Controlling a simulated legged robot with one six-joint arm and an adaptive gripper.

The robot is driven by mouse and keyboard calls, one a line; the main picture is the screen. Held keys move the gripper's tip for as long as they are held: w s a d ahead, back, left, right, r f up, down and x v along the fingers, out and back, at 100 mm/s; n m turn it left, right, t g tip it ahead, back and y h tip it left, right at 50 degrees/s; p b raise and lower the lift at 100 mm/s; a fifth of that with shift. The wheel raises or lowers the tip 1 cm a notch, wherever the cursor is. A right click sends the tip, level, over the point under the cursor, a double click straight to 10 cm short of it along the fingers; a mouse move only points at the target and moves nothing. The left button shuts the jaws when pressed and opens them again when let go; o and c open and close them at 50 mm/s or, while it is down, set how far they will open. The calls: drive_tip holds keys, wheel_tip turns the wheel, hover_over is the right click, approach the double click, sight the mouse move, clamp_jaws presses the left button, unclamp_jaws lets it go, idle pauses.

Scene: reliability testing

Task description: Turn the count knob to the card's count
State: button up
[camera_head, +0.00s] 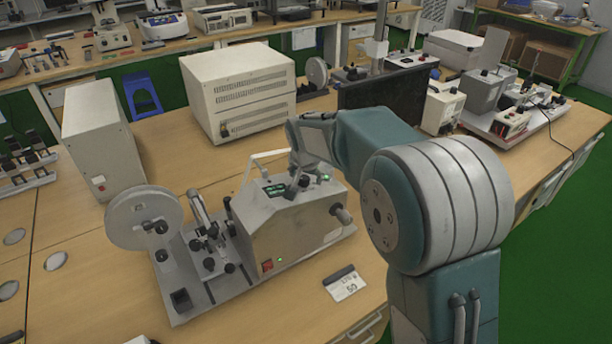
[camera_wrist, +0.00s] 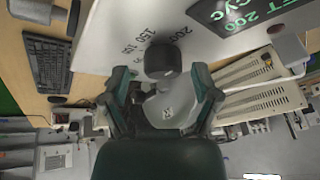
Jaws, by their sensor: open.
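The test machine (camera_head: 290,238) is a beige box on a grey base on the bench. In the wrist view its pale panel carries a dark round count knob (camera_wrist: 162,58) with printed numbers around it, including 150 and 200. A dark display (camera_wrist: 245,18) with green text reads SET 200 CYC. A white card (camera_head: 345,284) with a dark band lies on the bench in front of the machine; its number looks like 50, seen small and tilted. My gripper (camera_wrist: 163,84) is open, its fingers on either side of the knob, with no clear contact visible. My arm hides part of the machine's top.
A large reel (camera_head: 143,217) and clamp fixtures stand left of the machine on its base. A beige cabinet (camera_head: 238,92) and a tall box (camera_head: 98,140) stand behind. A dark monitor (camera_head: 385,102) is beyond my arm. Bare bench surrounds the card.

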drive_tip(key=shift+a, duration=0.45)
drive_tip(key=shift+c, duration=1.2)
drive_tip(key=shift+d, duration=0.25)
clamp_jaws()
drive_tip(key=shift+d, duration=0.1)
